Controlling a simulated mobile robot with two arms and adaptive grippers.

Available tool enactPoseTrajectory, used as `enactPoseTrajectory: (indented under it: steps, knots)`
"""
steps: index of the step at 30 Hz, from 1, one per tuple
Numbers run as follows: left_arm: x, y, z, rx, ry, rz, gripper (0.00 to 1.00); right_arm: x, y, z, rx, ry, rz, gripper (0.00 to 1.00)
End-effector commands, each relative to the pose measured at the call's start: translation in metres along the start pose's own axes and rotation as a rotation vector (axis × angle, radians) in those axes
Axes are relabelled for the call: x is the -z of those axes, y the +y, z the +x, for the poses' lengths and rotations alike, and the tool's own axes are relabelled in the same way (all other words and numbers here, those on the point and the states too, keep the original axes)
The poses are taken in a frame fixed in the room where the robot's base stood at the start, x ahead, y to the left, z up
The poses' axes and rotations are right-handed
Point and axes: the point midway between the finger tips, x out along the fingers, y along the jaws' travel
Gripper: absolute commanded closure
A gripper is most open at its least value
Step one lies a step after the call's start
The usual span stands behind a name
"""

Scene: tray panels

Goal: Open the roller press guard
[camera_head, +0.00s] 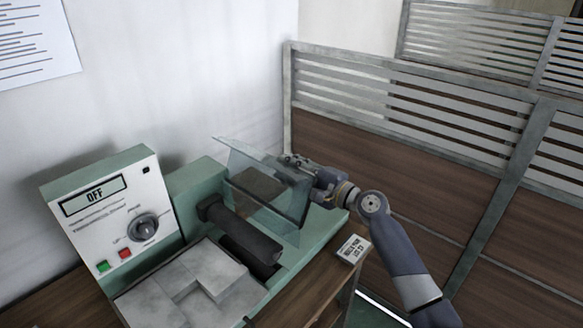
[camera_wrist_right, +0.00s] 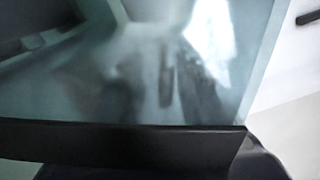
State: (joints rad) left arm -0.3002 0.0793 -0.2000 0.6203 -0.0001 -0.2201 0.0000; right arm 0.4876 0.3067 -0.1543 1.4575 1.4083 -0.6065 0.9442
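The roller press (camera_head: 190,190) stands on the bench, a green body with a dark cylindrical roller (camera_head: 240,235) across it. Its guard (camera_head: 265,187) is a clear, tinted panel, tilted up above and behind the roller. My right gripper (camera_head: 292,165) is at the guard's right side, against or just behind the panel; whether it touches is unclear. Its fingers are partly hidden, so I cannot tell if they are open or shut. In the right wrist view the guard's glassy panel (camera_wrist_right: 150,75) fills most of the picture, with a dark edge strip (camera_wrist_right: 110,138) along the bottom. My left gripper is not in view.
A control box (camera_head: 110,215) with an OFF display, a knob and green and red buttons stands at the left. Pale grey blocks (camera_head: 190,285) lie in front of the roller. A slatted partition (camera_head: 420,130) stands behind my right arm.

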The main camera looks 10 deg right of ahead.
Motion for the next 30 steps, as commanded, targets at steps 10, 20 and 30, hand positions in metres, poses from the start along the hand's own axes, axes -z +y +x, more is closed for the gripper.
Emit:
enactPoseTrajectory:
  steps: [10,20,30]
  knots:
    - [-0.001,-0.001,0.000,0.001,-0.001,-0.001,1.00,0.002,-0.003,-0.009,0.006,0.004,-0.005,0.70]
    - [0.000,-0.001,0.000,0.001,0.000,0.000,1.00,0.001,-0.001,-0.071,0.002,0.004,-0.006,0.70]
    - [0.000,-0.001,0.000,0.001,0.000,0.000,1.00,-0.001,-0.001,-0.116,0.002,0.001,-0.003,0.70]
